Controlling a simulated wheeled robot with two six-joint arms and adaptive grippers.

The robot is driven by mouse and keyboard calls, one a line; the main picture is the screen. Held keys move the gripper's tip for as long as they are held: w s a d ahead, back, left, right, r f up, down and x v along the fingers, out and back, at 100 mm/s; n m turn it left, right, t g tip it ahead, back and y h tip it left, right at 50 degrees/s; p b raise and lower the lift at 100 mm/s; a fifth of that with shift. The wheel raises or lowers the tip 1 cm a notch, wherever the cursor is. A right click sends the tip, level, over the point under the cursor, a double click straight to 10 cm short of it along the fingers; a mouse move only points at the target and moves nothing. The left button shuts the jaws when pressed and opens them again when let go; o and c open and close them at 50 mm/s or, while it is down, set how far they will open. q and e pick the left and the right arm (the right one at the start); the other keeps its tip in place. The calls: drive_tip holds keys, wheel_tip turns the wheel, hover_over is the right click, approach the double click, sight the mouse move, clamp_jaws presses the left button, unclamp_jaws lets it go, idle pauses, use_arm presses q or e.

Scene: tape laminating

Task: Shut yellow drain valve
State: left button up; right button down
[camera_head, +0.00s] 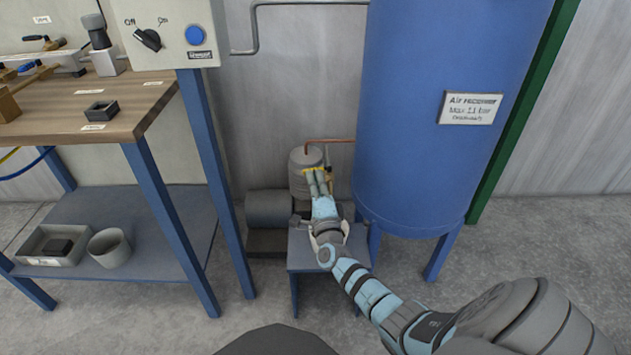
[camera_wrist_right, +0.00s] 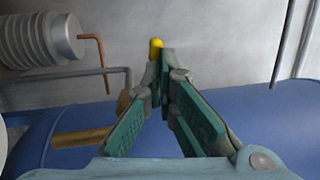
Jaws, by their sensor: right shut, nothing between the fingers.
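The yellow valve handle (camera_head: 315,169) shows as a small strip at the tips of my right gripper (camera_head: 319,184), low between the blue tank and the grey compressor. In the right wrist view only its rounded yellow end (camera_wrist_right: 155,48) shows, beside the fingertips of my right gripper (camera_wrist_right: 164,62). The fingers are shut with nothing between them. A brass pipe (camera_wrist_right: 82,138) and part of a brass body (camera_wrist_right: 123,102) show left of the fingers; the rest is hidden behind them. I cannot tell whether a finger touches the handle or how the valve is set. My left gripper is out of view.
The blue air tank (camera_head: 430,150) stands close on the right. A grey ribbed cylinder (camera_head: 303,160), copper pipe (camera_head: 330,140) and small blue-grey stand (camera_head: 300,250) crowd the arm. A workbench (camera_head: 150,110) and switch box (camera_head: 170,35) are left.

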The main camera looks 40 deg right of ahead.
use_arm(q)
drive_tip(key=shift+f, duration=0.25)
use_arm(e)
drive_tip(key=shift+w+r+m+g+h, duration=0.15)
drive_tip(key=shift+w+r+m+h, duration=0.1)
drive_tip(key=shift+w+h, duration=0.15)
drive_tip(key=shift+w+r+m+g+h, duration=0.15)
drive_tip(key=shift+w+m+h, duration=0.1)
drive_tip(key=shift+w+h, duration=0.15)
